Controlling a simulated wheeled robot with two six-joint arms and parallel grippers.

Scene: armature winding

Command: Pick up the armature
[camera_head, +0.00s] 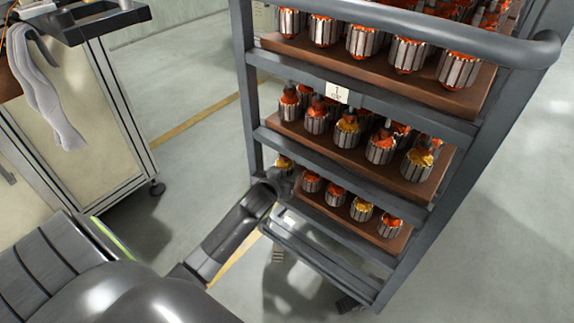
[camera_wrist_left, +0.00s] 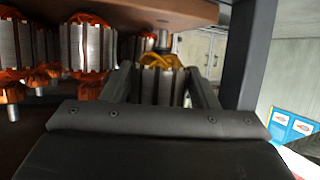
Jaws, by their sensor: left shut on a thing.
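My left gripper (camera_head: 284,176) reaches the left end of the rack's lowest visible shelf. Its two fingers (camera_wrist_left: 158,88) are shut on a silver ribbed armature with yellow winding (camera_wrist_left: 160,64), which also shows just beyond the gripper in the head view (camera_head: 284,161). The fingers cover the armature's sides, and the gripper body hides its near end. I cannot tell whether it still touches the shelf. Several other armatures, such as an orange one (camera_head: 311,182) and a yellow one (camera_head: 361,209), stand in a row on the brown lowest board (camera_head: 395,243). My right gripper is not in view.
The grey rack has a post (camera_head: 247,95) close to the left gripper, also in the wrist view (camera_wrist_left: 246,60). The middle board (camera_head: 375,175) and upper board (camera_head: 400,81), both loaded with armatures, lie above. A cart (camera_head: 85,125) stands left; floor between is clear.

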